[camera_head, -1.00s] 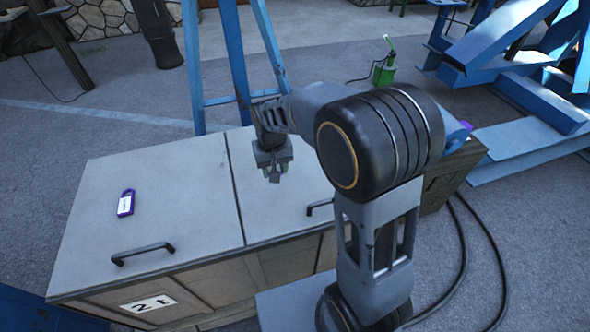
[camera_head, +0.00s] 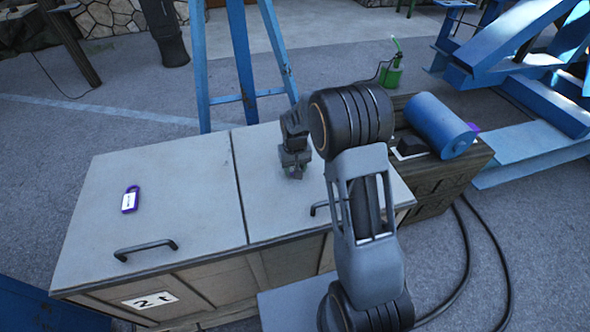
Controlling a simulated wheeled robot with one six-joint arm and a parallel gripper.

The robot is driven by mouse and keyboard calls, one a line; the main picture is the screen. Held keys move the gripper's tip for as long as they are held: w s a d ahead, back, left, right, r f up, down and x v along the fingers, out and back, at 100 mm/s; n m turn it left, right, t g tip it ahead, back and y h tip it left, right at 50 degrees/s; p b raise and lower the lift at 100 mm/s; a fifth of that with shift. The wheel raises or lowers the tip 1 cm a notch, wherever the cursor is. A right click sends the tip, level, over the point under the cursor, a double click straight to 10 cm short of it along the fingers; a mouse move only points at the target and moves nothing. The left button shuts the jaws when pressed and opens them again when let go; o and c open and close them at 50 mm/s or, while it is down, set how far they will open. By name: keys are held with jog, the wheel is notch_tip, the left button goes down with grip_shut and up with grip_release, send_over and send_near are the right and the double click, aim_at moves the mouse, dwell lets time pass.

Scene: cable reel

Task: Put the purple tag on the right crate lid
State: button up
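The purple tag (camera_head: 130,200) has a white label and lies flat on the left crate lid (camera_head: 185,225), left of its middle. The right crate lid (camera_head: 265,165) is grey with a dark handle and is partly hidden behind my arm. My gripper (camera_head: 293,174) points down over the right lid, well to the right of the tag and apart from it. The fingertips are small and dark here, so I cannot tell whether they are open or shut. I see nothing purple at the gripper.
A blue cylinder (camera_head: 440,125) lies on a dark wooden crate (camera_head: 440,185) at the right, with a small purple thing (camera_head: 474,127) beside it. A blue stand (camera_head: 240,60) rises behind the lids. A black cable (camera_head: 480,250) lies on the floor at right. The left lid is clear around the tag.

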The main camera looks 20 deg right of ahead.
jog(key=shift+f, duration=0.55)
jog(key=shift+f, duration=0.1)
jog(key=o, duration=0.9)
notch_tip(320, 180, up, 12)
jog(key=p, duration=0.1)
jog(key=s+r+t, duration=0.1)
jog(key=s+r, duration=0.1)
jog(key=s, duration=0.5)
jog(key=s+r+t, duration=0.1)
jog(key=s+r, duration=0.1)
jog(key=s, duration=0.5)
jog(key=s+r+t, duration=0.1)
jog(key=s+r, duration=0.1)
jog(key=s, duration=0.5)
